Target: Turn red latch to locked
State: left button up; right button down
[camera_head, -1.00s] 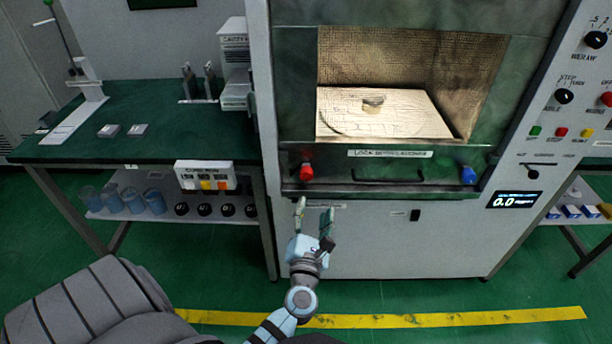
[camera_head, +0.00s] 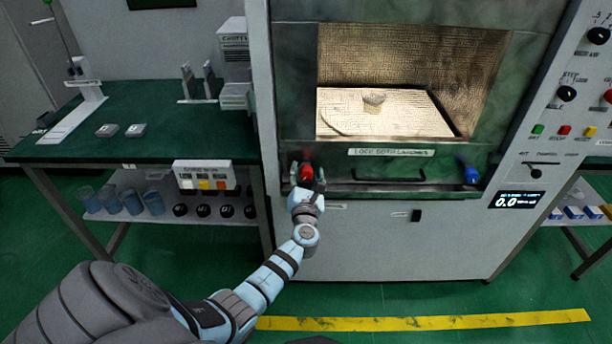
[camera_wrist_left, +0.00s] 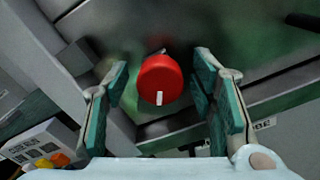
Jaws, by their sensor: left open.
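The red latch (camera_head: 305,173) is a round red knob at the lower left of the microwave door front. It also shows in the left wrist view (camera_wrist_left: 160,78), with a white mark on its face pointing down in that picture. My left gripper (camera_head: 306,178) is at the red latch. In the left wrist view its two fingers (camera_wrist_left: 160,100) are open, one on each side of the knob, with gaps between. The blue latch (camera_head: 468,174) is at the lower right of the door front. My right gripper is not in view.
A black handle (camera_head: 390,177) runs between the latches, below a white label strip (camera_head: 390,152). The lit chamber holds a small block (camera_head: 374,99) on a pale plate. A green bench (camera_head: 150,143) stands at the left; a control panel (camera_head: 560,125) is at the right.

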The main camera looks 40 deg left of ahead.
pick_arm(q)
jog(key=shift+c, duration=0.5)
jog(key=c, duration=1)
jog(key=shift+m, duration=0.4)
jog(key=m+p, duration=0.2)
jog(key=m, duration=0.1)
jog(key=m+p, duration=0.2)
jog(key=m, duration=0.3)
jog(key=m+p, duration=0.1)
jog(key=m, duration=0.3)
jog(key=shift+m+p, duration=0.3)
jog(key=shift+p, duration=0.05)
jog(key=shift+s+m+p, duration=0.1)
jog(key=shift+m+p, duration=0.45)
jog(key=shift+m, duration=1.75)
jog(key=shift+f, duration=0.1)
